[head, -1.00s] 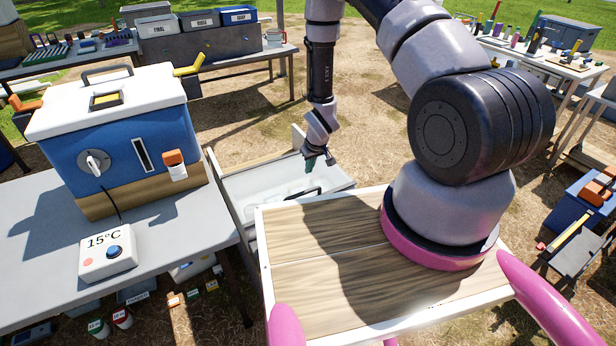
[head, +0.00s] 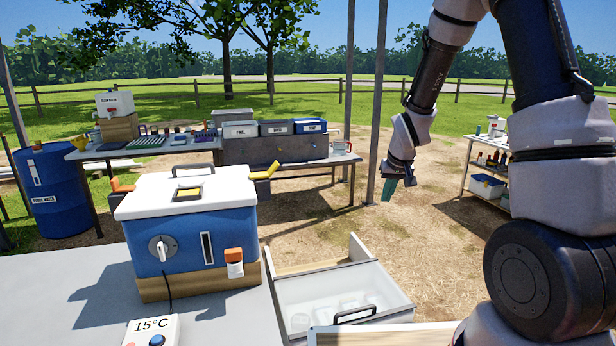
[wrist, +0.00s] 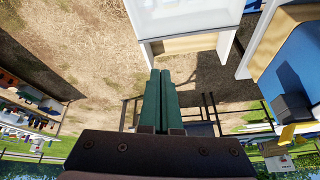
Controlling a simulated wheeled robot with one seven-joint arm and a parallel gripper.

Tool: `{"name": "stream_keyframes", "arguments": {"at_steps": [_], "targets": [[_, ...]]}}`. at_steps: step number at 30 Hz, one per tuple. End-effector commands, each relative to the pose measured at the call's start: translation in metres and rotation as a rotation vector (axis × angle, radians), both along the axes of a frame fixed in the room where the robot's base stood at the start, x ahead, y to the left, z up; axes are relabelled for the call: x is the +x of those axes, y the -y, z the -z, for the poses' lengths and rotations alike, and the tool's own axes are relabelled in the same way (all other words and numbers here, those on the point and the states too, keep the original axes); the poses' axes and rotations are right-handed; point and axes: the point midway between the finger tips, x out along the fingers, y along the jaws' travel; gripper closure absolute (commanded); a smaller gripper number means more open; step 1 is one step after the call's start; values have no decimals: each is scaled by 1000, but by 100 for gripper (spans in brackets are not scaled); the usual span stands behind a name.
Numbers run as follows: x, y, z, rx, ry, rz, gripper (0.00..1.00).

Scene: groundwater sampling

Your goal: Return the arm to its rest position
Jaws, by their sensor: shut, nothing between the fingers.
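My gripper (head: 389,189) hangs at the end of my arm in the head view, right of the blue cooler box and above bare ground. It points down, clear of the tables. In the wrist view its two green fingers (wrist: 157,100) lie side by side, shut with nothing between them. My arm rises from the lower right of the head view and bends over at the top, out of the frame.
A blue cooler box (head: 190,230) stands on a grey table (head: 60,290). A white drawer with a clear front (head: 345,295) sits below my gripper. A back table carries bins (head: 275,128). A shelf cart (head: 485,175) stands at right. Bare ground lies between.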

Motion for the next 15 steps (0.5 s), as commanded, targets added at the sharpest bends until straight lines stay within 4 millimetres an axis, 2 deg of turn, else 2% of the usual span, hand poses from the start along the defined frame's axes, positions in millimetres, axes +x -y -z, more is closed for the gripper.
{"name": "stream_keyframes", "arguments": {"at_steps": [1, 6, 11, 15], "targets": [[-6, 4, -30, 13, 21, 24, 100], [-42, 14, -106, 59, 50, 98, 100], [-86, 21, -167, 110, 78, 160, 100], [-133, 24, -210, 161, 103, 206, 100]]}}
